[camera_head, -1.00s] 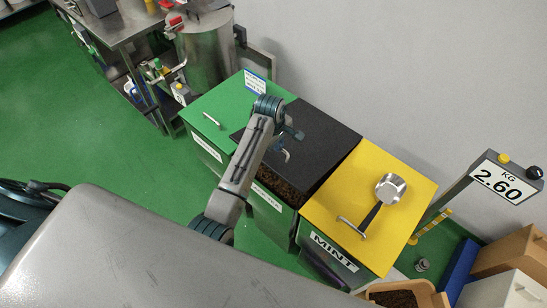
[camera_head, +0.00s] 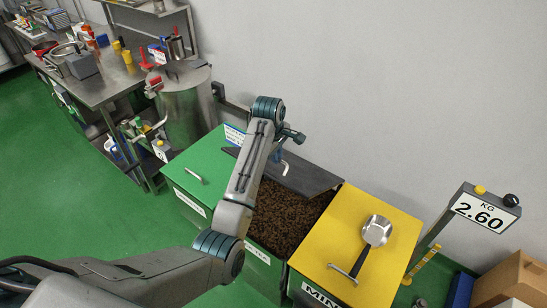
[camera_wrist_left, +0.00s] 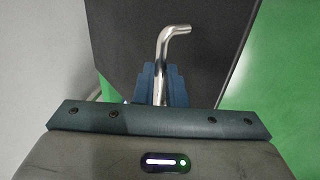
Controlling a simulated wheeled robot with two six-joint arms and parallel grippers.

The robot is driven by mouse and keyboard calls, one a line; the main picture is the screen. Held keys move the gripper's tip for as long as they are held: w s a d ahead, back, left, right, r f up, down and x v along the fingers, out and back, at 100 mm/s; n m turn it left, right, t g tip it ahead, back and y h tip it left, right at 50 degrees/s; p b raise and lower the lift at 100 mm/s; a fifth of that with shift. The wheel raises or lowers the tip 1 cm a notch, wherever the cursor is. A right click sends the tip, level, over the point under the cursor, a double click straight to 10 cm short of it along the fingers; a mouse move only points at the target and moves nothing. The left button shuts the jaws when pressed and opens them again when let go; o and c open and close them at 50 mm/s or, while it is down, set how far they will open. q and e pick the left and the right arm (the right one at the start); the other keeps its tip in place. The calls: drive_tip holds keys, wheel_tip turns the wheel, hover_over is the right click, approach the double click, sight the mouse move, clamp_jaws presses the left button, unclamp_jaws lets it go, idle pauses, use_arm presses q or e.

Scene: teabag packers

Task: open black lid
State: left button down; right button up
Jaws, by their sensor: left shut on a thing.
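The black lid (camera_head: 305,177) is on the middle bin and stands partly raised, tilted back toward the wall. Brown loose contents (camera_head: 290,215) show in the bin's open front part. The lid's metal handle (camera_wrist_left: 174,42) rises between the jaws of my left gripper (camera_wrist_left: 161,88) in the left wrist view. My left gripper (camera_head: 282,158) is shut on this handle, and my arm hides part of the lid's left side. My right gripper is not in view.
A green-lidded bin (camera_head: 197,163) stands to the left and a yellow-lidded bin (camera_head: 345,225) to the right, with a metal scoop (camera_head: 376,231) on top. A scale display (camera_head: 485,212) reads 2.60. A grey wall (camera_head: 400,90) is close behind.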

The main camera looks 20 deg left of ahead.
use_arm(q)
drive_tip(key=shift+d+f, duration=0.15)
drive_tip(key=shift+f, duration=0.1)
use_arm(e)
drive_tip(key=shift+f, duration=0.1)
use_arm(q)
drive_tip(key=c, duration=1.9)
unclamp_jaws()
drive_tip(key=o, duration=0.4)
drive_tip(key=shift+w+d+f, duration=0.1)
drive_tip(key=shift+w+f, duration=0.05)
drive_tip(key=shift+w, duration=0.05)
drive_tip(key=shift+w+f, duration=0.15)
drive_tip(key=shift+w, duration=0.2)
drive_tip(key=shift+w+d, duration=0.1)
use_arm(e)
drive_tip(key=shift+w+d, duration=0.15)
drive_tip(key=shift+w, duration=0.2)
use_arm(q)
drive_tip(key=shift+a, duration=0.2)
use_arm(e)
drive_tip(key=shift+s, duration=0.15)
use_arm(q)
drive_tip(key=shift+r, duration=0.25)
